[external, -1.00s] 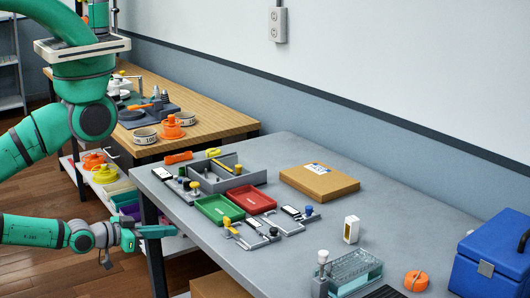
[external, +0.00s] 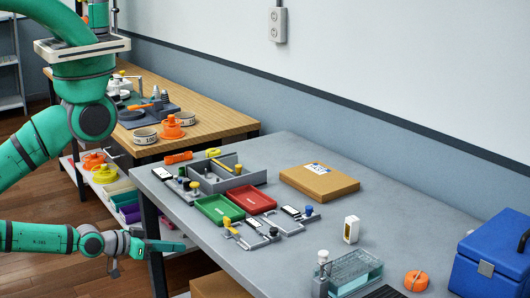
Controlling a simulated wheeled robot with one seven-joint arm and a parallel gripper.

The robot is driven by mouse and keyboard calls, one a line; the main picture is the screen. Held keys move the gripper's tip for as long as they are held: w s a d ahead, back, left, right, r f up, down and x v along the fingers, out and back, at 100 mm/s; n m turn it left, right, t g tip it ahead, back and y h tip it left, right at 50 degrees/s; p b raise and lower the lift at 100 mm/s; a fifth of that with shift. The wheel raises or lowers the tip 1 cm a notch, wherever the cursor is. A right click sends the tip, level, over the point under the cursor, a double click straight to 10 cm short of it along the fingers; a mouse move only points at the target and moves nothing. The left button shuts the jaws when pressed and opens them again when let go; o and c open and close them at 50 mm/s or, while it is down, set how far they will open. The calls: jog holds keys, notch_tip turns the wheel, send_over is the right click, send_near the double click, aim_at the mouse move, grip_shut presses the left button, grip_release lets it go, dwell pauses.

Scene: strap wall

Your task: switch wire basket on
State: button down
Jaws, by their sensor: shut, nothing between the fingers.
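My gripper (external: 184,246) is shut and empty, low at the left, in front of the grey table's left front edge. It is apart from everything on the table. What looks like the wire basket (external: 356,267) is a clear, teal-tinted box-shaped container at the front right of the grey table (external: 255,255). A grey post with a white knob (external: 323,257) stands at its left end. I cannot make out a switch or its position. My gripper is well to the left of the container.
A green tray (external: 219,209) and a red tray (external: 251,198) lie amid small grey fixtures. A cardboard box (external: 320,184), a white block (external: 351,229), an orange roll (external: 416,281) and a blue toolbox (external: 492,262) stand on the table. The table's middle front is clear.

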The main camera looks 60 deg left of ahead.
jog(key=w+d+f+n+g+h, duration=0.2)
jog(key=d+f+g+h, duration=0.1)
jog(key=d+f, duration=0.5)
jog(key=d+g+h, duration=0.4)
jog(key=d+h, duration=0.2)
jog(key=d, duration=0.7)
jog(key=d+r+m+g+h, duration=0.35)
jog(key=d+r, duration=0.25)
jog(key=r, duration=0.3)
jog(key=d+r+m+g+h, duration=0.35)
jog(key=d+r, duration=0.25)
jog(key=r, duration=0.4)
jog(key=w+a+r+m+y, duration=0.1)
jog(key=w+a+r+m, duration=0.2)
jog(key=w+r+m, duration=1)
jog(key=shift+w+m+y, duration=0.4)
jog(key=shift+w+m, duration=0.2)
jog(key=shift+m, duration=0.2)
jog(key=shift+d, duration=0.1)
